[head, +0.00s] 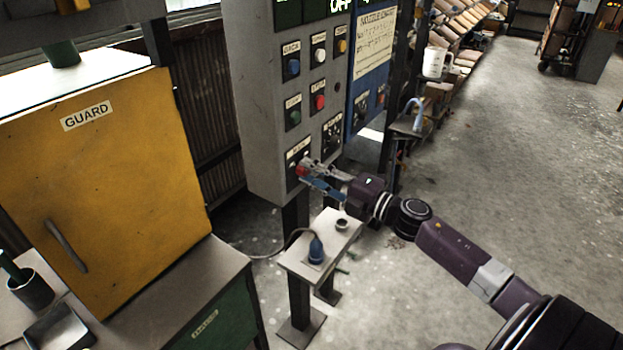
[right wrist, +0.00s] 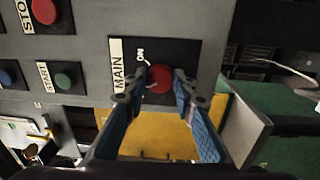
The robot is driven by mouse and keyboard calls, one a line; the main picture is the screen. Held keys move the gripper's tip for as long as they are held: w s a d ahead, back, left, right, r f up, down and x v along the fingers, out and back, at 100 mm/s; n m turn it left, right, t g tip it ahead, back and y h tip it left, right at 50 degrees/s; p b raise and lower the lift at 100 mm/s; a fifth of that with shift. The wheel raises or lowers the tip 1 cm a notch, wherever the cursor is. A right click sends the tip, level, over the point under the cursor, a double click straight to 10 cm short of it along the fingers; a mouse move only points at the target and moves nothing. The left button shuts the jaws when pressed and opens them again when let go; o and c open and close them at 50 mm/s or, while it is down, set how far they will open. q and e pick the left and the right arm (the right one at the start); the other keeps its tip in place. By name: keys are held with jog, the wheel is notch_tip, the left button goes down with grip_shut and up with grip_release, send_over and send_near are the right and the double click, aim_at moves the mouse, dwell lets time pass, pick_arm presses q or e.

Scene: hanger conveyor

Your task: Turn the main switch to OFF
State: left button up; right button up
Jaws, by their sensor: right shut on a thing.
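The main switch is a red knob (right wrist: 160,78) on a black plate with a white MAIN label, low on the grey control panel. The word ON shows beside the knob; no OFF mark is visible. In the head view the switch's red (head: 301,169) shows at the panel's bottom, partly covered by my gripper. My right gripper (head: 312,174) reaches it from the right. In the right wrist view its blue-padded fingers (right wrist: 160,90) are on either side of the knob, shut on it. My left gripper is not in view.
Above the switch, the grey panel (head: 260,120) carries several buttons, including a red STOP (right wrist: 44,11) and a green START (right wrist: 64,80). A small stand (head: 300,262) with a blue item is below. A yellow guard door (head: 120,150) is at left. Open floor lies right.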

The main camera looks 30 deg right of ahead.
jog(key=shift+f+n+b, duration=0.1)
jog(key=shift+n+b, duration=0.5)
jog(key=shift+n, duration=0.5)
jog(key=o, duration=1.2)
jog(key=shift+c, duration=0.2)
jog(key=v, duration=1.2)
